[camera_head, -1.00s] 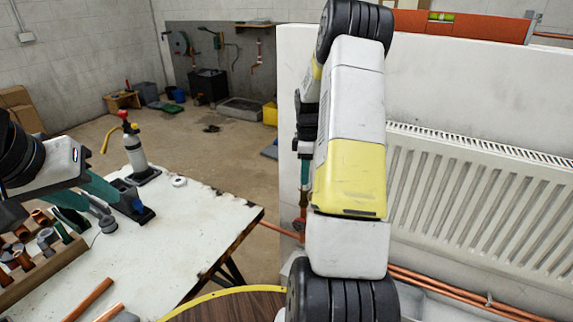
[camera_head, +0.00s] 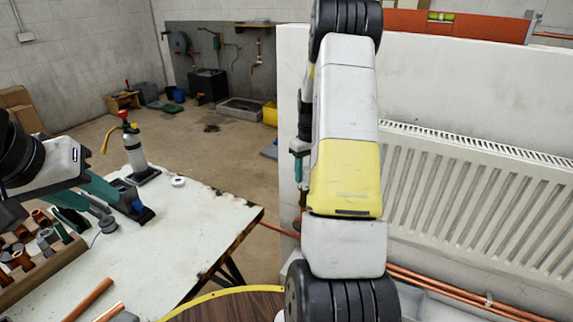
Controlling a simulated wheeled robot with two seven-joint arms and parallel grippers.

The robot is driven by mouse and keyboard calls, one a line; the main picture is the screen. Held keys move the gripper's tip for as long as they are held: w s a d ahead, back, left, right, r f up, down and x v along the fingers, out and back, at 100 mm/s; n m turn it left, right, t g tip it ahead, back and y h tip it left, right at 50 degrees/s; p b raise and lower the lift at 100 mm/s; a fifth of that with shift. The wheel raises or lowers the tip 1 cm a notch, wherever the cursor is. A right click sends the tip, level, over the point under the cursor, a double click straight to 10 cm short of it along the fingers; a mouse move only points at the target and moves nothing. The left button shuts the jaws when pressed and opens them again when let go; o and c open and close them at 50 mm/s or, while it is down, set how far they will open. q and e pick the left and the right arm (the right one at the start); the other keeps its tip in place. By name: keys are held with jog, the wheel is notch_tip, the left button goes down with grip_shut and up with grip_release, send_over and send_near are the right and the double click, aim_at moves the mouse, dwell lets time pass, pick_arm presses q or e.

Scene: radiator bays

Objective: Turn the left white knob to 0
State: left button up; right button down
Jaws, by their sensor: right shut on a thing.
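My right gripper (camera_head: 299,180) hangs by the left edge of the white panel at the radiator's left end. It points down, and its teal finger shows just left of my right arm. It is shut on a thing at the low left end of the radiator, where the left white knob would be. The knob itself and its markings are hidden, so its setting cannot be read. A copper-coloured fitting (camera_head: 297,224) shows just below the fingers. My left gripper (camera_head: 112,210) is over the left part of the work table; its opening is unclear.
The white radiator (camera_head: 470,200) fills the right, with copper pipes (camera_head: 440,286) below it. An orange level (camera_head: 475,25) lies on top.

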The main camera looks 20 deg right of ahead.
jog(key=m, duration=0.4)
jog(key=shift+m, duration=0.3)
jog(key=m, duration=0.4)
jog(key=shift+m, duration=0.3)
jog(key=m, duration=0.3)
jog(key=shift+m, duration=0.3)
jog(key=m, duration=0.4)
jog(key=shift+m, duration=0.3)
jog(key=c, duration=0.8)
grip_release()
jog(key=shift+c, duration=0.2)
